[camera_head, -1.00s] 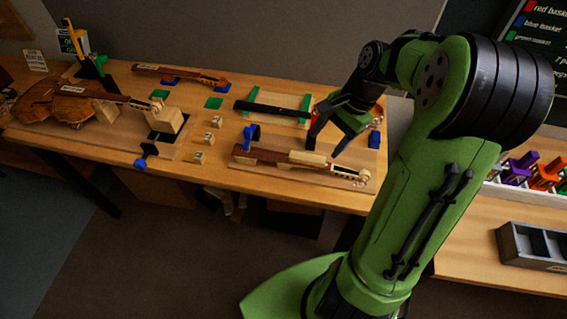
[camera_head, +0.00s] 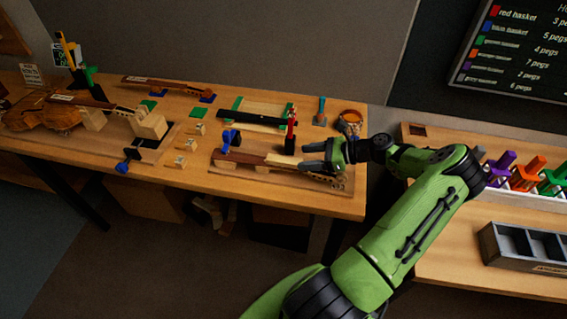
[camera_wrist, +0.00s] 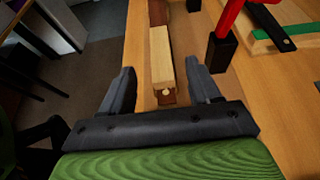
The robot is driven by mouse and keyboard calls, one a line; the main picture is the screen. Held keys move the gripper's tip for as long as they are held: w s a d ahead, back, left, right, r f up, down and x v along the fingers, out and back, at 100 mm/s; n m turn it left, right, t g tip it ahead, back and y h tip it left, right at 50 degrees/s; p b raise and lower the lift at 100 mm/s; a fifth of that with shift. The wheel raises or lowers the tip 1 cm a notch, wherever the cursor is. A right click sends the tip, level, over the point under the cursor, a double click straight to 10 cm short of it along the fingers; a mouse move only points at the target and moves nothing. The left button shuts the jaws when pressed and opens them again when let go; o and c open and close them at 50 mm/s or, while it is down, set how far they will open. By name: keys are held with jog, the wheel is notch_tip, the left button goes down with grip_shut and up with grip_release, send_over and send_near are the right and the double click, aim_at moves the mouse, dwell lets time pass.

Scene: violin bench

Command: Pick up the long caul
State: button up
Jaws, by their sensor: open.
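A long pale wooden block (camera_wrist: 162,55), which looks like the long caul, lies along a dark brown violin neck in the wrist view. In the head view it shows as a pale strip (camera_head: 282,160) on the neck (camera_head: 245,154) at the right of the bench. My gripper (camera_wrist: 160,68) is open, with one finger on each side of the block's near end and gaps between. In the head view my gripper (camera_head: 304,157) is at the scroll end of the neck, pointing left. My fingers hide part of the scroll end.
A red upright clamp (camera_head: 291,132) with a black foot stands just behind the neck. A blue clamp (camera_head: 230,140) stands near its left part. A black bar (camera_head: 255,118) lies farther back. A grey compartment tray (camera_head: 525,245) stands at the right.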

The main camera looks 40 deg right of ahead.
aim_at(287, 159)
jog(key=x, duration=0.6)
jog(key=shift+w+a+f, duration=0.1)
jog(key=shift+w+f, duration=0.1)
jog(key=shift+c, duration=0.4)
jog(key=c, duration=1)
